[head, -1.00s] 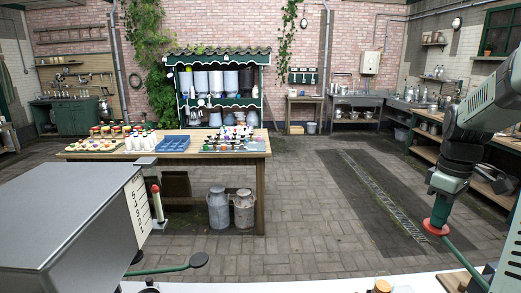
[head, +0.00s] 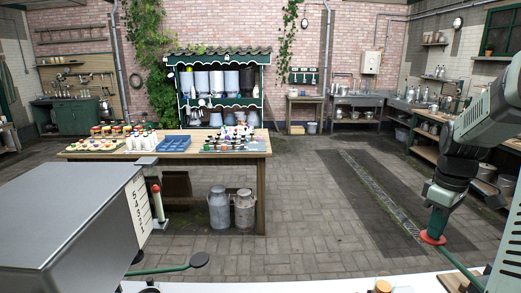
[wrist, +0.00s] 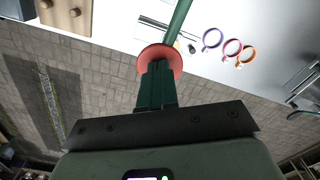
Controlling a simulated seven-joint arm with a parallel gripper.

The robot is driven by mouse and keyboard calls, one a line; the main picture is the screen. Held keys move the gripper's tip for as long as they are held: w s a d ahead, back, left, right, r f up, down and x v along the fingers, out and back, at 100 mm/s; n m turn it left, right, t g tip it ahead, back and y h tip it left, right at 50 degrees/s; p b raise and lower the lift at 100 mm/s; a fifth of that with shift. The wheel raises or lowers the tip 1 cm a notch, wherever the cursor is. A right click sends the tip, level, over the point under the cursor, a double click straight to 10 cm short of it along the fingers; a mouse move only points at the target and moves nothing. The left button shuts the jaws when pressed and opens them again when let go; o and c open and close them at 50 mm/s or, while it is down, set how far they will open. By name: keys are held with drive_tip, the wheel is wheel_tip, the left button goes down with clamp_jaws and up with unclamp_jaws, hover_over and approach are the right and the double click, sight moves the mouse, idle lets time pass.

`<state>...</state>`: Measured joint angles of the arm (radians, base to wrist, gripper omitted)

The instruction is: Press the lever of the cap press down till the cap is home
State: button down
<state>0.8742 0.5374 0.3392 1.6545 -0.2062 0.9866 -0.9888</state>
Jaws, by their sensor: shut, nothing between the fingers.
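A green lever rod (head: 462,264) with a red round knob (head: 433,238) at its end is at the lower right in the head view. It runs down and to the right from the knob. My gripper (head: 436,228) comes down from above, with its fingertips at the top of the knob. In the wrist view my shut gripper (wrist: 158,82) ends against the red knob (wrist: 161,58), and the green rod (wrist: 178,20) runs on beyond it. The fingers do not grip the knob. The cap and the body of the press cannot be made out.
A white table top (head: 330,283) lies below. Three coloured rings (wrist: 232,47) lie on the white top. A wooden table (head: 255,150) stands further back.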

sight(431, 244)
idle(0.3)
drive_tip(key=shift+f, duration=0.9)
drive_tip(key=shift+f, duration=0.8)
drive_tip(key=shift+s+f, duration=0.15)
drive_tip(key=shift+f, duration=0.65)
drive_tip(key=shift+s+f, duration=0.15)
drive_tip(key=shift+f, duration=0.65)
